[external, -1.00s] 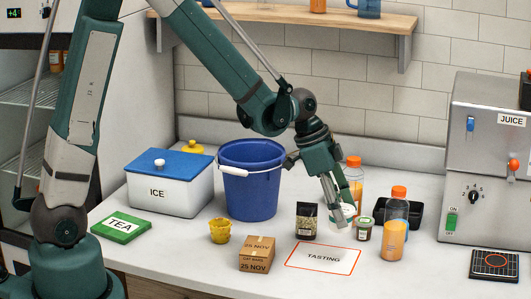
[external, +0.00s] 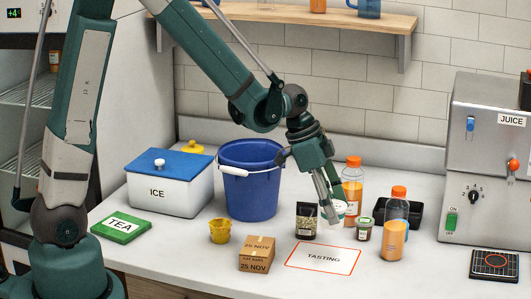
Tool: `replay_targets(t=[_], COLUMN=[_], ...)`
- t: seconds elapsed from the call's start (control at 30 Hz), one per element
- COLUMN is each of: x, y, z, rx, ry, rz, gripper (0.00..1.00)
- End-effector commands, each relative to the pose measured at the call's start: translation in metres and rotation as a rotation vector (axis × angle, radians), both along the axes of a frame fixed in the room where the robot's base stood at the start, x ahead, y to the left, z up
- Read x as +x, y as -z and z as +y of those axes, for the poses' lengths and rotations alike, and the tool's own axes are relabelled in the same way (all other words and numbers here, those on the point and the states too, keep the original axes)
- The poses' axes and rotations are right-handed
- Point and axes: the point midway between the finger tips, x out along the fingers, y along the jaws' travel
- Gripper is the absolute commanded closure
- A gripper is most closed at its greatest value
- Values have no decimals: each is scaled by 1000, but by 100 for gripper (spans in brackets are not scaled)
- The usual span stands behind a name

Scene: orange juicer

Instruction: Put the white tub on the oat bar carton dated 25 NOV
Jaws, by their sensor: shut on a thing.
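The white tub (external: 341,207) is partly hidden behind my fingers in the external view. My gripper (external: 332,212) points down and is shut on the tub, between the seed pouch and the small jar. I cannot tell clearly how far the tub is above the counter. The oat bar carton dated 25 NOV (external: 257,255) is a brown box standing on the counter at the front, left of and nearer than my gripper. Its top looks clear.
A dark pouch (external: 306,222), a small jar (external: 364,230) and orange juice bottles (external: 394,238) stand close to my gripper. A blue bucket (external: 250,190) is behind the carton, and a yellow cup (external: 220,231) is left of it. The TASTING mat (external: 323,257) is empty.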

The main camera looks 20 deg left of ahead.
Motion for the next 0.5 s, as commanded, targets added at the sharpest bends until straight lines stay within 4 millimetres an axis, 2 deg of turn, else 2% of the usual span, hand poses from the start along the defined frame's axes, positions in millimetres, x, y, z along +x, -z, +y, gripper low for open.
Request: replay_targets(t=[0.27,0.5], x=[-12,-29], y=[-18,-31], z=[49,93], rx=[1,1], ry=[-8,-12], rz=[-1,1], gripper=[71,71])
